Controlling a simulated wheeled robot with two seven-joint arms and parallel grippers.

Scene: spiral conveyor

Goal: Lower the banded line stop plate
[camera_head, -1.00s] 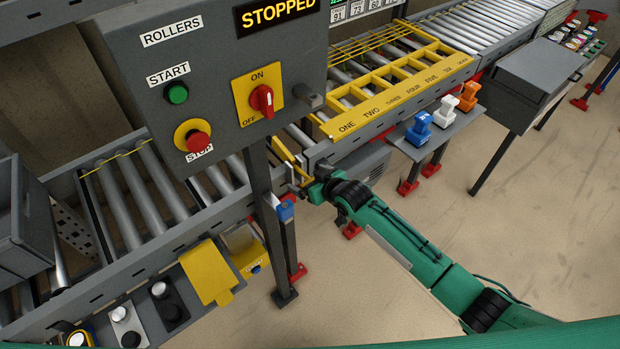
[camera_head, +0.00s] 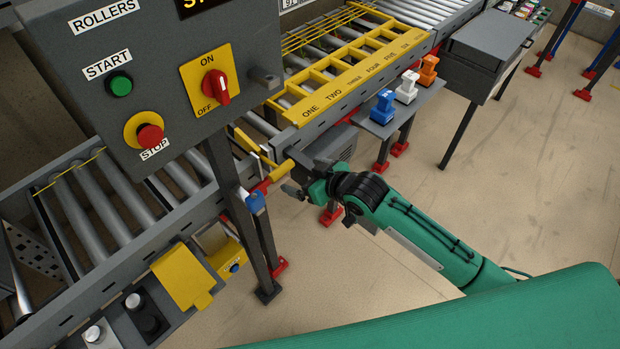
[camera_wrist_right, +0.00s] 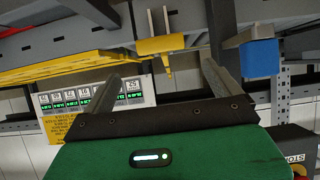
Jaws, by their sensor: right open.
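A yellow stop plate (camera_head: 248,141) stands across the conveyor gap beside the control box. A yellow handle-like piece (camera_head: 279,170) sticks out from its near end. In the right wrist view a yellow piece (camera_wrist_right: 160,45) with a short downward tab hangs ahead of the fingers. No banding can be made out on it. My right gripper (camera_head: 291,188) is just below and right of the yellow handle piece in the head view. In the wrist view its two fingers (camera_wrist_right: 165,82) are spread wide, with nothing between them. My left gripper is not in view.
The control box (camera_head: 170,70) with its red rotary switch (camera_head: 216,87) stands left of my right arm. A blue block (camera_head: 255,202) sits on its post; it also shows in the wrist view (camera_wrist_right: 259,58). A shelf (camera_head: 400,119) holds blue, white and orange pieces. Open floor lies right.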

